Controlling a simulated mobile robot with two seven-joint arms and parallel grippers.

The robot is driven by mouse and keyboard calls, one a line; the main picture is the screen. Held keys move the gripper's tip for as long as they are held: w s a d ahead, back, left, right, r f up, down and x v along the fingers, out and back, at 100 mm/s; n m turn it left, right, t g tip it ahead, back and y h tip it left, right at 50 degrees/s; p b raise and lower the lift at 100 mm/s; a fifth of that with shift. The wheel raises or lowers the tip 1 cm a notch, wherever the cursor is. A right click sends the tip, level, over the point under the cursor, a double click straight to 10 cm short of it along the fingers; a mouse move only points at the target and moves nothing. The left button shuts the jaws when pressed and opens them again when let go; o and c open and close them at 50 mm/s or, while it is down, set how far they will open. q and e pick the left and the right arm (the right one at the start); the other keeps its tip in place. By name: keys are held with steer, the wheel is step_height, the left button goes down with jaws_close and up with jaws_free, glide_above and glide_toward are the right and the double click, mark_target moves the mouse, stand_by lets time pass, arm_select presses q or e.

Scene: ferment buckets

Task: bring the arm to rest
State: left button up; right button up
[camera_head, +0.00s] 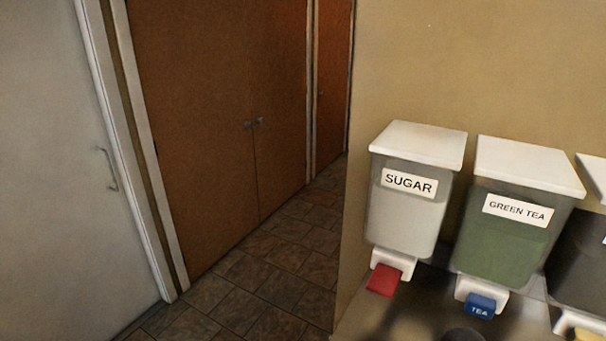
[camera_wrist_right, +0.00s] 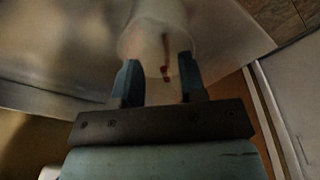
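My right gripper (camera_wrist_right: 158,70) shows in the right wrist view, with its two blue-grey fingers apart. A pale, rounded thing (camera_wrist_right: 152,38) with a reddish-brown mark lies beyond and between the fingertips. The view is dim and blurred, so I cannot tell what this thing is or whether the fingers touch it. Neither gripper shows in the head view, and my left gripper is in neither view.
In the head view, a sugar dispenser (camera_head: 405,217) with a red tap, a green tea dispenser (camera_head: 505,245) with a blue tap and a darker dispenser (camera_head: 580,262) stand at right. Wooden doors (camera_head: 215,110) and open tiled floor (camera_head: 270,270) lie left.

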steer(key=s+a+r+t, duration=0.1)
steer(key=s+r, duration=0.1)
steer(key=s, duration=0.7)
steer(key=s+r+t, duration=0.1)
steer(key=s+r, duration=0.1)
steer(key=s, duration=0.6)
steer(key=w+a+f+t+y, duration=0.1)
steer(key=w+a+f+t, duration=0.2)
steer(key=f, duration=0.4)
steer(key=w+a+f+t+y, duration=0.2)
steer(key=w+a+f+t, duration=0.1)
steer(key=f, duration=0.5)
steer(key=shift+t, duration=0.7)
steer(key=shift+d+f, duration=0.1)
